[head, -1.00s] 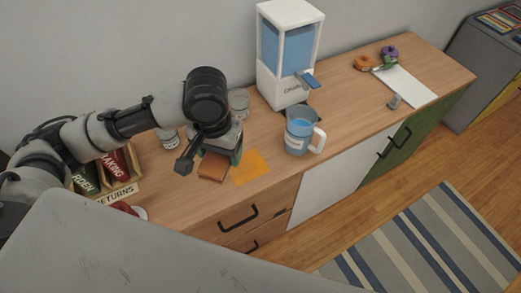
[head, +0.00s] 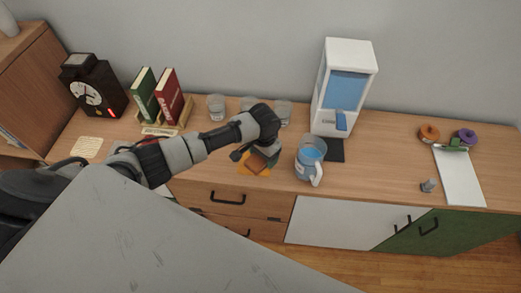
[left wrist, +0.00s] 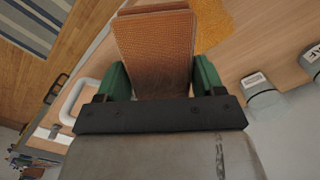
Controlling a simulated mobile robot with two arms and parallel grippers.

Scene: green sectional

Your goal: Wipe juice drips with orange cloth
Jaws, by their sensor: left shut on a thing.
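The orange-brown folded cloth (head: 258,163) is in my left gripper (head: 264,154). In the left wrist view the cloth (left wrist: 155,45) sticks out flat between the green fingers of the gripper (left wrist: 161,80), which is shut on it. A bright orange juice patch (head: 243,169) lies on the wooden counter near its front edge. The cloth covers part of this patch in the head view; I cannot tell whether they touch. The patch (left wrist: 213,22) also shows beside the cloth in the left wrist view. My right gripper is not in view.
A blue-filled pitcher (head: 309,160) stands just right of the patch, before a white drink dispenser (head: 344,88). Several glasses (head: 216,107) stand behind my arm. A white board (head: 459,178) and donuts (head: 428,134) are right.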

